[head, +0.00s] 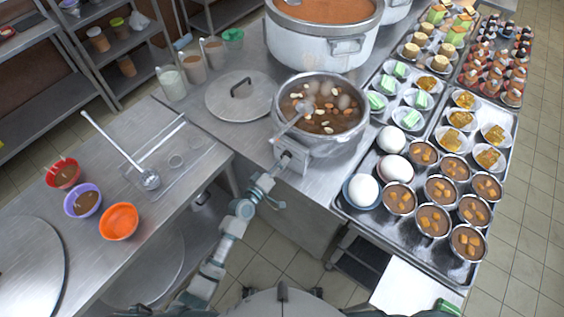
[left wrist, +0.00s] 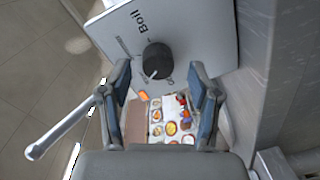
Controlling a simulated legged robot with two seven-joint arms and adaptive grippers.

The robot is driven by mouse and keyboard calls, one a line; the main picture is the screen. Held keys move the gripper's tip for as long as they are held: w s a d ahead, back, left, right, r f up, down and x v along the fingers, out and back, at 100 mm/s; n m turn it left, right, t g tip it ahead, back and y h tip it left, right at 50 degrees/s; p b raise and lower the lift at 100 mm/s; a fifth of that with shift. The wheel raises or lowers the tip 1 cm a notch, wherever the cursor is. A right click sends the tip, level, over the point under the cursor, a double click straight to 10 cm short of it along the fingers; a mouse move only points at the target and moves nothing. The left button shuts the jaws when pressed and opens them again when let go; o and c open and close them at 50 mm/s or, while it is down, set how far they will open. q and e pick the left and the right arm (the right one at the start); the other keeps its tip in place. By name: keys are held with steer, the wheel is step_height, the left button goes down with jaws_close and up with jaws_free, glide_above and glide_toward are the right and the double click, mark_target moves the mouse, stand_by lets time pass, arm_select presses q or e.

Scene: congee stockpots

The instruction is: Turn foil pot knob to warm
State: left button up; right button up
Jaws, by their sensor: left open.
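The metal pot (head: 345,128), filled with brown broth, eggs and a ladle, stands at the counter's front edge. A control box (head: 298,160) is on its front. In the left wrist view, the box's grey panel (left wrist: 185,25) carries the word "Boil" and smaller labels too faint to read. The round black knob (left wrist: 157,58) has a pale mark at its lower edge. My left gripper (head: 276,170) is at the box; in the left wrist view my left gripper (left wrist: 160,74) is open, its fingers on either side of the knob, with gaps visible. My right gripper is out of view.
A large white pot (head: 322,48) stands behind, and a round lid (head: 240,97) lies to the left. A cart (head: 345,210) with eggs and filled bowls is close on the right. The left table (head: 150,240) holds colored bowls (head: 119,221) and a ladle.

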arm_select(q)
steer(key=v, duration=1)
steer(key=shift+s+a, duration=0.2)
steer(key=shift+a, duration=0.1)
steer(key=shift+f, duration=0.1)
steer(key=s+a+f+m+g+y, duration=0.1)
steer(key=s+a+f+g+y, duration=0.15)
steer(key=f, duration=0.65)
steer(key=s+a+f+m+g+y, duration=0.1)
steer(key=s+a+f, duration=0.15)
steer(key=f, duration=0.75)
steer(key=s+a+f+m+g+y, duration=0.1)
steer(key=s+a+f+g+y, duration=0.15)
steer(key=f, duration=0.65)
steer(key=s+a+f+m+g+y, duration=0.1)
steer(key=s+a+f+g, duration=0.1)
steer(key=s+f, duration=0.5)
steer(key=s+a+f+m+g+y, duration=0.1)
steer(key=s+a+f+m+g, duration=0.1)
steer(key=s+f, duration=0.5)
steer(key=s+a+f+m+g+y, duration=0.1)
steer(key=s+f, duration=0.6)
steer(key=s, duration=0.9)
steer(key=a+m+g, duration=0.1)
steer(key=a+g, duration=0.1)
steer(key=a, duration=0.1)
steer(key=shift+f+y, duration=0.3)
steer(key=shift+y, duration=0.1)
steer(key=shift+s, duration=0.15)
